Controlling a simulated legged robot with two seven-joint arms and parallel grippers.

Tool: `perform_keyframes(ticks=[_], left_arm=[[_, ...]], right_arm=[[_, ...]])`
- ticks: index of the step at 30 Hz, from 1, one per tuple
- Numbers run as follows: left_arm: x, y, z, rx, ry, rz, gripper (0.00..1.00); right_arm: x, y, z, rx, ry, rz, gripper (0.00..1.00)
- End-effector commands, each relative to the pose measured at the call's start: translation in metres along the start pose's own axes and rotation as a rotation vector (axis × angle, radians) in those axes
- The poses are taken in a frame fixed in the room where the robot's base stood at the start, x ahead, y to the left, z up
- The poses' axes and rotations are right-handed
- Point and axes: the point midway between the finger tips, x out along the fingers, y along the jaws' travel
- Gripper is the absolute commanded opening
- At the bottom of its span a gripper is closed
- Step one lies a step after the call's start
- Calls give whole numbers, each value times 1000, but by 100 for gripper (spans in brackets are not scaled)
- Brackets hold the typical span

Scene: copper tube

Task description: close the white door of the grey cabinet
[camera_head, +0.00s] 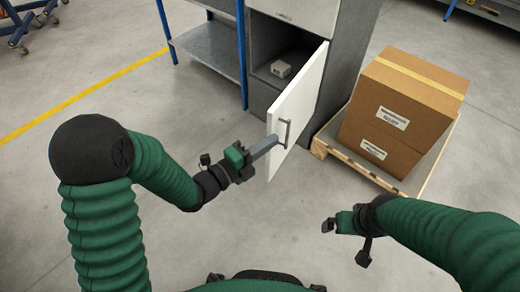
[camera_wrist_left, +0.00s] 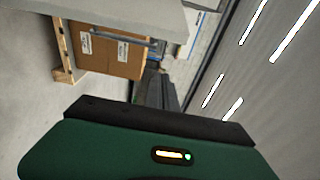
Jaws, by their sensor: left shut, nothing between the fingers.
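The white door (camera_head: 306,88) of the grey cabinet (camera_head: 348,62) stands open, swung out toward me. A grey bar handle (camera_head: 285,133) is on its right face near the free edge. My left gripper (camera_head: 276,143) is shut and empty, its fingertips at the door's free edge close to the handle; I cannot tell whether they touch. In the left wrist view, the door panel (camera_wrist_left: 150,18) and handle (camera_wrist_left: 122,39) show beyond the gripper fingers (camera_wrist_left: 152,82). My right gripper (camera_head: 331,225) is low at the right, away from the door; its jaws are unclear.
Cardboard boxes (camera_head: 408,95) on a wooden pallet (camera_head: 372,171) stand right of the door. A blue-framed shelf (camera_head: 208,45) stands left of the cabinet. The floor left of the door is clear.

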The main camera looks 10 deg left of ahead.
Motion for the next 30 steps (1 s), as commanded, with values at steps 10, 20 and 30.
perform_keyframes(ticks=[10, 20, 30], left_arm=[[47, 4, 20, 0, -7, 0, 0], [40, 0, 38, -2, -1, 1, 0], [39, 0, 41, -1, 4, 1, 0]], right_arm=[[27, 0, 7, 0, -1, 0, 100], [31, 0, 8, 0, -1, 0, 100], [30, 0, 7, 0, -1, 0, 100]])
